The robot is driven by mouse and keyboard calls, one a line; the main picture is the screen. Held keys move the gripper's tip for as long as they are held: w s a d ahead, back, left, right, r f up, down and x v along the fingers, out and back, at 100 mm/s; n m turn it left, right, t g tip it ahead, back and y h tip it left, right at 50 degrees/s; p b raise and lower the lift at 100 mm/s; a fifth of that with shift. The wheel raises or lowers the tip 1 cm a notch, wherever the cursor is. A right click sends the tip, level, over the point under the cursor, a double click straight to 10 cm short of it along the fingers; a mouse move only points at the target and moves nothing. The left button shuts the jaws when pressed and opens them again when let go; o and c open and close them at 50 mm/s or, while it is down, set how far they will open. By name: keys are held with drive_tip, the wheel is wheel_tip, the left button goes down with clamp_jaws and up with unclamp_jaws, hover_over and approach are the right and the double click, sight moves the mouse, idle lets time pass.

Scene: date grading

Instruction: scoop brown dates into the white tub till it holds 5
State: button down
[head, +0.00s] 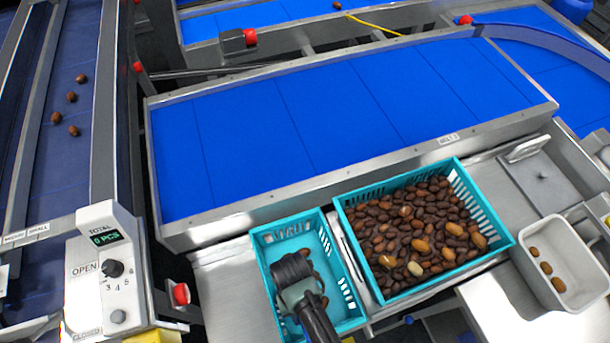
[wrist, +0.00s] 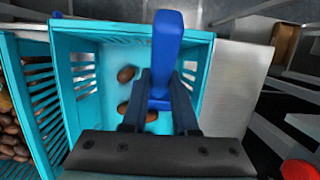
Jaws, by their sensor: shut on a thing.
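The white tub (head: 601,288) stands at the right of the head view with three brown dates (head: 546,268) in it. A large teal crate (head: 362,262) is full of mostly brown dates (head: 395,225), with some lighter ones among them. My gripper (head: 291,268) is over the small teal crate (head: 262,243) to its left. In the wrist view my gripper (wrist: 160,80) is shut on a blue tool (wrist: 166,38), which looks like the scoop; its far end is not clear. A few brown dates (wrist: 126,74) lie on the small crate's floor beside the fingers.
A blue conveyor (head: 330,120) runs behind the crates, with a metal rim. A control box (head: 100,270) with a red button (head: 181,293) stands at the left. Another belt (head: 60,160) carries several dates. Bare metal table (head: 230,300) shows left of the small crate.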

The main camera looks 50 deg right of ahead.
drive_tip(key=shift+w+d+f+t+h+b, duration=0.3)
drive_tip(key=shift+w+f+t+b, duration=0.1)
drive_tip(key=shift+w+f+b, duration=0.2)
drive_tip(key=shift+w+d+f+t+h+b, duration=0.25)
drive_tip(key=shift+w+f+t+b, duration=0.2)
drive_tip(key=shift+b, duration=0.25)
drive_tip(key=w+d+b, duration=0.1)
drive_tip(key=w+d+f+b, duration=0.1)
drive_tip(key=w+b, duration=0.1)
drive_tip(key=shift+t, duration=0.25)
drive_tip(key=f+t+b, duration=0.1)
drive_tip(key=f+t+h+b, duration=0.1)
drive_tip(key=b, duration=0.1)
drive_tip(key=w+f+h+b, duration=0.1)
drive_tip(key=f, duration=0.1)
drive_tip(key=shift+d+f+t, duration=0.1)
drive_tip(key=shift+d+t, duration=0.25)
drive_tip(key=shift+t, duration=0.05)
drive_tip(key=shift+s+a+f+t+h+b, duration=0.2)
drive_tip(key=shift+s+t+h+b, duration=0.1)
drive_tip(key=shift+t+b, duration=0.15)
drive_tip(key=shift+s+a+f+t+h+b, duration=0.15)
drive_tip(key=shift+f+t+h+b, duration=0.1)
drive_tip(key=shift+t+b, duration=0.35)
drive_tip(key=shift+f+t+h+b, duration=0.1)
drive_tip(key=shift+t+h+b, duration=0.35)
drive_tip(key=shift+b, duration=0.2)
drive_tip(key=shift+b, duration=0.3)
